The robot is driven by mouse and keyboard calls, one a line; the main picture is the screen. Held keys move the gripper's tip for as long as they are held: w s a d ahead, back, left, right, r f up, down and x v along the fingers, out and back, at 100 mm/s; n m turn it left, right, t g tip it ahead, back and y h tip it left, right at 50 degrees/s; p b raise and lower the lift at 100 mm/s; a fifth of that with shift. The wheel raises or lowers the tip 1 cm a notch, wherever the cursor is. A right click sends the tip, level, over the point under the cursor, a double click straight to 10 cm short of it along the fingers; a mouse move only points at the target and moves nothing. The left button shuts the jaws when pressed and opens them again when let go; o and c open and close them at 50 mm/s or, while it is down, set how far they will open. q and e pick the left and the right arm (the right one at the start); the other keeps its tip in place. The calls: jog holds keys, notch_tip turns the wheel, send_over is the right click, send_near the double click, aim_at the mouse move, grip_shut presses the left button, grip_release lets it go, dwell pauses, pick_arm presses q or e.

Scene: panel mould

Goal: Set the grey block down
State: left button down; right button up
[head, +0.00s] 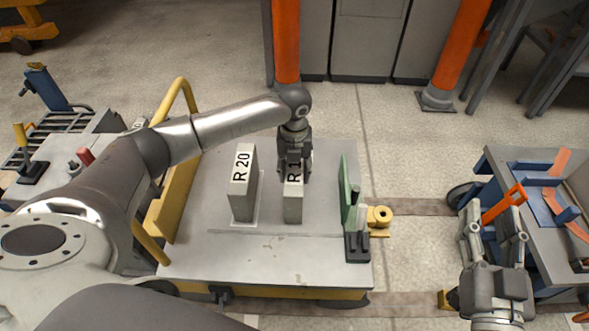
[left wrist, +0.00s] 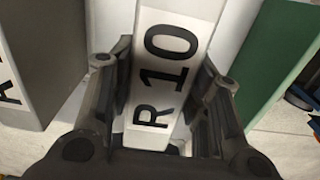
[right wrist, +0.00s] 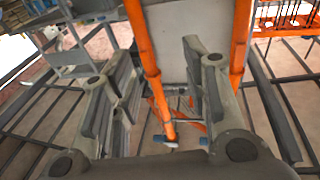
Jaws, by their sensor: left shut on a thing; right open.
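The grey block (head: 293,209) has a white label reading R 10. It stands upright over the cart's grey top, between the R 20 block and a green panel. My left gripper (head: 293,175) is shut on its upper part from above. The left wrist view shows the labelled face of the block (left wrist: 168,70) between the fingers (left wrist: 165,95). Whether its lower end touches the surface, I cannot tell. My right gripper (head: 497,232) is open and empty at the right, by the blue tray; its spread fingers also show in the right wrist view (right wrist: 158,100).
The R 20 block (head: 242,186) stands to the left, the green panel (head: 346,188) to the right with a black clamp (head: 357,246). The cart top (head: 265,262) is clear in front. A yellow rail (head: 178,195) edges its left side. An orange tool (head: 504,205) lies at the right bench.

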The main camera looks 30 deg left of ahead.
pick_arm(q)
jog(key=c, duration=0.8)
grip_release()
pick_arm(e)
jog(key=shift+f, duration=0.1)
pick_arm(q)
jog(key=shift+o, duration=0.2)
